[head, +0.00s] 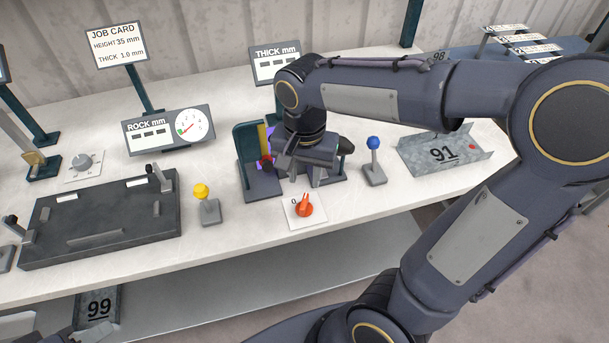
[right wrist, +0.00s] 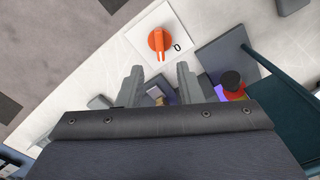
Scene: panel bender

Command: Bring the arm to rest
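My right arm reaches in from the right in the head view, bent at the elbow over the bench. Its gripper (head: 306,178) points down in front of the dark green stand (head: 250,155), just behind the orange knob (head: 304,208). In the right wrist view the two fingers of the gripper (right wrist: 160,75) are apart, with nothing clearly held between them. The orange knob (right wrist: 160,41) on its white plate lies beyond the fingertips. The gripper hides part of the stand.
A yellow-topped lever (head: 202,192) and a blue-topped lever (head: 374,145) stand either side of the gripper. Tray 91 (head: 415,155) is to the right. A dark plate (head: 105,225) and the ROCK gauge (head: 168,130) are left. The bench's front strip is partly clear.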

